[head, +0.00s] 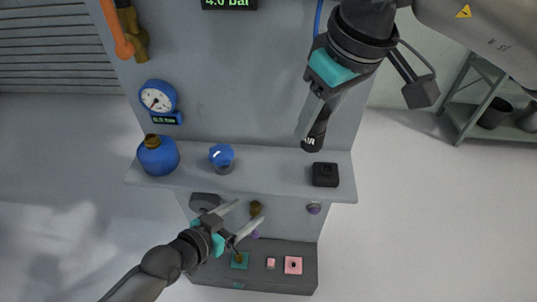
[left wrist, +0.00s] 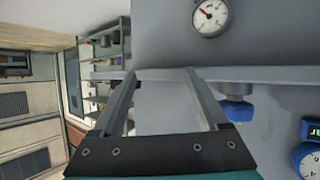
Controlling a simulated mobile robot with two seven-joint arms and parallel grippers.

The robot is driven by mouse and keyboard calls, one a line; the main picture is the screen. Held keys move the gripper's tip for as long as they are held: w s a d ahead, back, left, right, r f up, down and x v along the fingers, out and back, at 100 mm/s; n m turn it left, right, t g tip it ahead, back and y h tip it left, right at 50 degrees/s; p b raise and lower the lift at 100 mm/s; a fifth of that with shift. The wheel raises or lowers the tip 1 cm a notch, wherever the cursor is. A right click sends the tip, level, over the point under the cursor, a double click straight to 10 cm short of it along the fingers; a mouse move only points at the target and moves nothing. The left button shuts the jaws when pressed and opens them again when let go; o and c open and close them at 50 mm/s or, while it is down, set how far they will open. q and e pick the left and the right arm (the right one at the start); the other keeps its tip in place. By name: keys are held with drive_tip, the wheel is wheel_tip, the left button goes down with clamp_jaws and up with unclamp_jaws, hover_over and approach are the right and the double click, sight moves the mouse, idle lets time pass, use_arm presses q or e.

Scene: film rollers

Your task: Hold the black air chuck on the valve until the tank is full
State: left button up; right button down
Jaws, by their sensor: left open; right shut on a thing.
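My right gripper (head: 325,92) is shut on the black air chuck (head: 313,138), a dark cylinder with light lettering near its end. The chuck hangs tilted in front of the grey panel, above the right part of the shelf, and appears apart from anything else. A round blue tank (head: 158,158) with a brass-coloured top (head: 152,141) stands at the shelf's left end. I cannot tell for certain which part is the valve. My left gripper (head: 250,212) is open and empty below the shelf's front edge; its spread fingers (left wrist: 160,75) show in the left wrist view.
A blue gauge (head: 158,98) hangs above the tank. A small blue rounded thing (head: 221,157) and a black block (head: 325,175) stand on the grey shelf (head: 270,165). A lower ledge (head: 305,280) holds small coloured pieces. A display (head: 229,3) reads about 4.0 bar.

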use_arm(q)
drive_tip(key=s+d+r+m+h, duration=0.2)
drive_tip(key=d+r+h, duration=0.15)
drive_tip(key=r, duration=0.95)
drive_tip(key=s+d+r+m+h, duration=0.2)
drive_tip(key=s+d+r+h, duration=0.15)
drive_tip(key=r, duration=0.95)
drive_tip(key=w+x, duration=0.1)
drive_tip(key=x, duration=1)
drive_tip(key=shift+f, duration=0.2)
drive_tip(key=shift+w, duration=0.15)
drive_tip(key=c, duration=0.8)
clamp_jaws()
use_arm(e)
drive_tip(key=shift+w, duration=0.1)
use_arm(q)
drive_tip(key=shift+s+r, duration=0.15)
drive_tip(key=shift+s, duration=0.05)
use_arm(e)
drive_tip(key=shift+c, duration=1.9)
unclamp_jaws()
drive_tip(key=shift+r, duration=0.1)
